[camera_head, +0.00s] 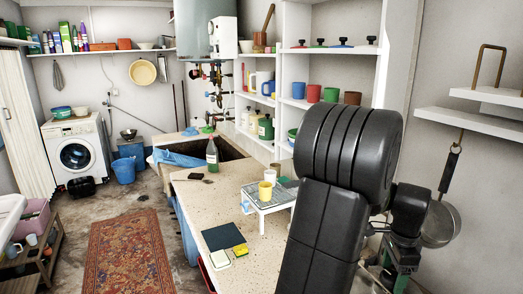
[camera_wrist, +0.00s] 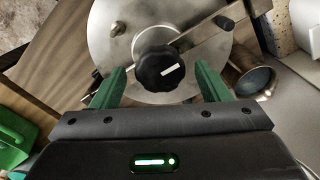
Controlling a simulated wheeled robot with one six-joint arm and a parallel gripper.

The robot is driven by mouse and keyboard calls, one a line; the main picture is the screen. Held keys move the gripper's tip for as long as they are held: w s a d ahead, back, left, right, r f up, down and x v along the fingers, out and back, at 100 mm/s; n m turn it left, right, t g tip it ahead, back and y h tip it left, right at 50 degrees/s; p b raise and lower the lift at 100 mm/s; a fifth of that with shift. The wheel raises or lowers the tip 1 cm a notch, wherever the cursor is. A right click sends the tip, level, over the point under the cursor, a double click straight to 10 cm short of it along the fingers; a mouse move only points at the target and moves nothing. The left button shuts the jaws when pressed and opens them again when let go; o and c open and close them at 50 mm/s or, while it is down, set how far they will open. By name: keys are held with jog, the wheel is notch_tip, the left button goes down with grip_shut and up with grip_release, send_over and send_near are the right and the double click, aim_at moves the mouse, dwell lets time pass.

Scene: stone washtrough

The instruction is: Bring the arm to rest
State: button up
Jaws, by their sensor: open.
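My arm (camera_head: 345,150) rises large and dark in the right foreground of the head view and hides part of the counter and shelves. My gripper (camera_wrist: 160,70) shows in the wrist view as two green fingers spread apart, with nothing held between them. A black knob (camera_wrist: 161,68) with a white mark, on a round metal plate (camera_wrist: 108,40), shows between and beyond the fingertips. I cannot tell how far it is from them. In the head view, part of my gripper (camera_head: 403,257) shows low on the right, partly hidden by my arm.
A rug (camera_head: 130,250) lies on the floor at left.

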jog(key=n, duration=0.5)
jog(key=shift+a, duration=0.1)
dwell(0.6)
